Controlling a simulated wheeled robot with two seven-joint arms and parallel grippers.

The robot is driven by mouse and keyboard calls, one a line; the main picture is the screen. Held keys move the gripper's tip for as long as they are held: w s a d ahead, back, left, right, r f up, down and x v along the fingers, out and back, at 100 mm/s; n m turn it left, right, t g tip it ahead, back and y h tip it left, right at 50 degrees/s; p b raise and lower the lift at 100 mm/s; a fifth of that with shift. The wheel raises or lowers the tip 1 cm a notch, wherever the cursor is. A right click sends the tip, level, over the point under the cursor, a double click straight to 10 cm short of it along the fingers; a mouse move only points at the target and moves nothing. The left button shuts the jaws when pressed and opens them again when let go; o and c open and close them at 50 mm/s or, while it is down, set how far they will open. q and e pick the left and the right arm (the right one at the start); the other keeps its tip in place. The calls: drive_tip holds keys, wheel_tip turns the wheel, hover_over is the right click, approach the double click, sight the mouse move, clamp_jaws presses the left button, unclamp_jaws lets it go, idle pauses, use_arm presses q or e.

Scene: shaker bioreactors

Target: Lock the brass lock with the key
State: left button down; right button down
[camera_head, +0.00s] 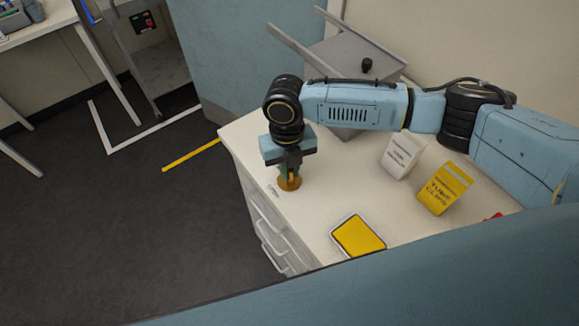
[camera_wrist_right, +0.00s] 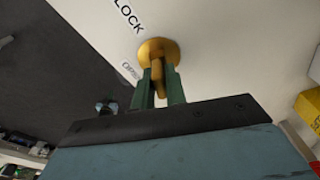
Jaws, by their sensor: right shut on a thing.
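The brass lock (camera_head: 289,184) is a round brass piece on the white counter top, near its left edge. In the right wrist view the lock (camera_wrist_right: 152,48) is a brass disc beside printed lettering that reads LOCK. My right gripper (camera_head: 289,172) points down right over the lock. In the right wrist view its green fingers (camera_wrist_right: 160,88) are shut on a brass-coloured key (camera_wrist_right: 158,78). The key stands against the disc, and how deep it sits in the lock cannot be told. My left gripper is not in view.
On the counter (camera_head: 300,225) stand a white box (camera_head: 402,155) and a yellow box (camera_head: 443,190). A yellow-faced tray (camera_head: 358,236) lies near the front edge. A grey metal stand (camera_head: 345,60) is at the back. The counter around the lock is mostly clear.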

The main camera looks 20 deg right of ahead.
drive_tip(key=shift+s+f, duration=0.2)
drive_tip(key=shift+f, duration=0.1)
drive_tip(key=n, duration=0.4)
drive_tip(key=shift+d+h, duration=0.1)
drive_tip(key=shift+h, duration=0.2)
drive_tip(key=c, duration=1.3)
unclamp_jaws()
drive_tip(key=shift+c, duration=0.2)
drive_tip(key=shift+w, duration=0.15)
drive_tip(key=shift+r, duration=0.15)
wheel_tip(320, 180, up, 13)
drive_tip(key=w, duration=0.1)
drive_tip(key=shift+w+a, duration=0.25)
drive_tip(key=shift+a, duration=0.2)
